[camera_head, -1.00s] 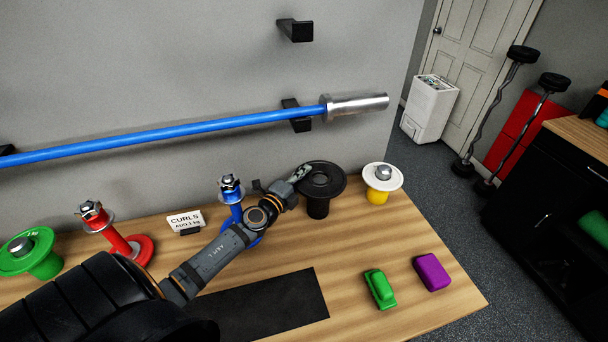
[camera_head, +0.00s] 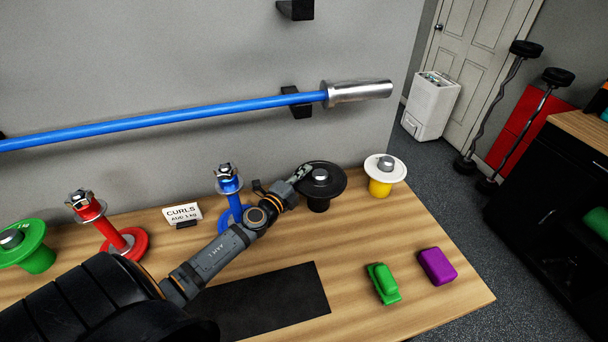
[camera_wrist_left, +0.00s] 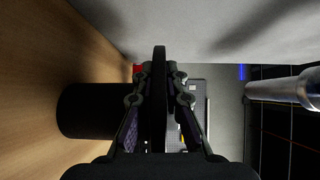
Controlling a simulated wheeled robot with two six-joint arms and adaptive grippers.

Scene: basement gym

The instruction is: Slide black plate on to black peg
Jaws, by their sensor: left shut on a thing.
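The black plate (camera_head: 331,184) is a flat disc, roughly level, over the black peg (camera_head: 318,205) at the back of the table. The peg's silver tip (camera_head: 320,174) shows through the plate's centre hole, so the plate is around the peg top. My left gripper (camera_head: 302,173) is shut on the plate's left rim. In the left wrist view the plate (camera_wrist_left: 159,85) is edge-on between the fingers, and the peg's dark cylinder (camera_wrist_left: 88,111) is on the table side. Whether the plate touches the peg's wide body is hidden by the fingers.
A yellow peg with a white plate (camera_head: 398,172) stands close right of the black one. A blue peg (camera_head: 232,200) is close behind my left arm, with red and green pegs further left. Green (camera_head: 382,283) and purple (camera_head: 437,266) blocks lie front right. A blue bar (camera_head: 200,123) hangs behind.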

